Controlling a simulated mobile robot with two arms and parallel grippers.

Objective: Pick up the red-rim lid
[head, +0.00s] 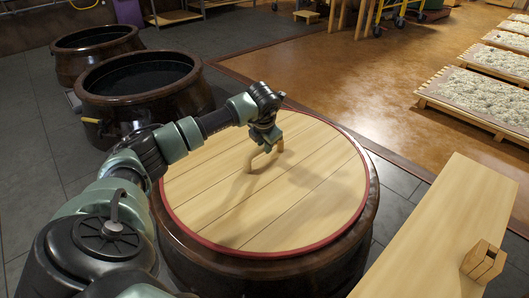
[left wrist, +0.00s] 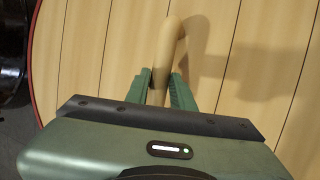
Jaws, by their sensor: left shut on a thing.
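The red-rim lid (head: 310,195) is a round plank lid of pale wood with a red edge. It lies on a large dark brown jar (head: 295,275) in the middle of the head view. Its planks also fill most of the left wrist view (left wrist: 90,60). A wooden handle (head: 258,163) stands up from the lid. My left gripper (head: 265,146) is shut on this handle from above. In the left wrist view the handle (left wrist: 172,40) passes between the two green fingers. My right gripper is in neither view.
Two open dark jars (head: 145,90) (head: 95,52) stand behind at the left. A wooden table (head: 445,235) with a small wooden block (head: 483,262) on it is at the right front. Several low trays of pale grains (head: 485,90) lie at the far right. The brown floor behind is mostly clear.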

